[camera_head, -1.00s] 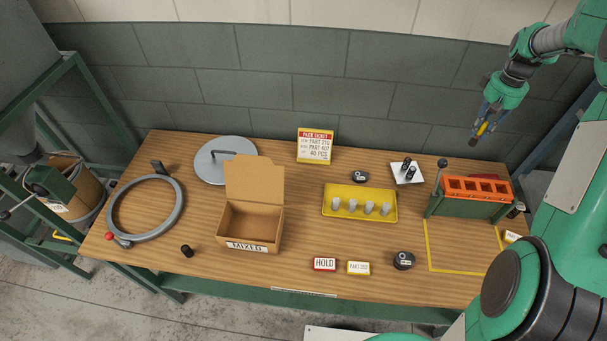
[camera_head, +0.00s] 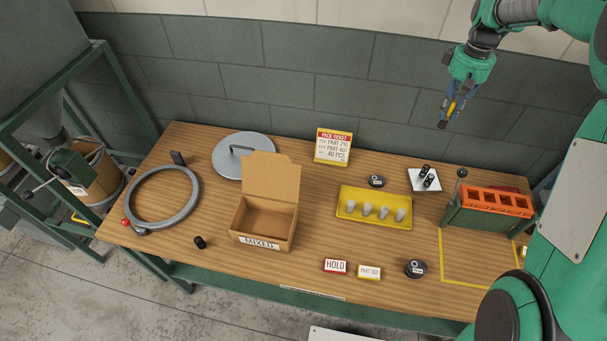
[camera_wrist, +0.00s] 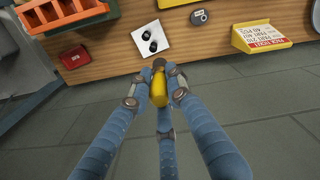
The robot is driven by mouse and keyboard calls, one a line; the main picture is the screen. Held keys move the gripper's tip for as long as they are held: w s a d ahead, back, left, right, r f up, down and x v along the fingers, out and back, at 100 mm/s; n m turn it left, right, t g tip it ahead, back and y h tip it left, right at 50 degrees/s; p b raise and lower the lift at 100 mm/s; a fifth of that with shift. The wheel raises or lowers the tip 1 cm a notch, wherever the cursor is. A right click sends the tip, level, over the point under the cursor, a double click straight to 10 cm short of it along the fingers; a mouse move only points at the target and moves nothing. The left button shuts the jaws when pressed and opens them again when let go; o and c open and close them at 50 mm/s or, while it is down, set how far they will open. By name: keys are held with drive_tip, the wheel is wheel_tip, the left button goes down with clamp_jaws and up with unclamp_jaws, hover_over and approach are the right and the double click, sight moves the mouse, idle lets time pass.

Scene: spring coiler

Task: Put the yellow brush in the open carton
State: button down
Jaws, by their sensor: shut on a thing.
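The yellow brush (camera_wrist: 159,90) is held between the fingers of my gripper (camera_wrist: 158,85) in the wrist view. Its dark end points away from the palm. In the head view my gripper (camera_head: 447,112) is raised at the upper right, in front of the grey wall, with the yellow brush (camera_head: 452,105) showing between its fingers. The open carton (camera_head: 263,218), brown with its lid up and labelled MIXED, stands on the left-centre of the table, well to the left of my gripper. Its visible inside looks empty.
A yellow tray (camera_head: 345,212) with several grey cylinders lies right of the carton. A pick ticket stand (camera_head: 332,147), a white pad (camera_head: 433,187) and an orange rack (camera_head: 490,202) stand toward the back and right. A grey ring (camera_head: 135,205) and a round lid (camera_head: 228,160) lie left.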

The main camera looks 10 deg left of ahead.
drive_tip(key=s+a+n, duration=0.3)
drive_tip(key=a, duration=1.2)
drive_tip(key=n, duration=1.1)
hover_over(269, 220)
wheel_tip(269, 220, down, 18)
drive_tip(key=shift+f+b, duration=0.15)
drive_tip(key=shift+b, duration=0.2)
wheel_tip(269, 220, down, 6)
drive_tip(key=shift+b, duration=0.45)
drive_tip(key=shift+f, duration=0.15)
drive_tip(key=shift+f, duration=1.85)
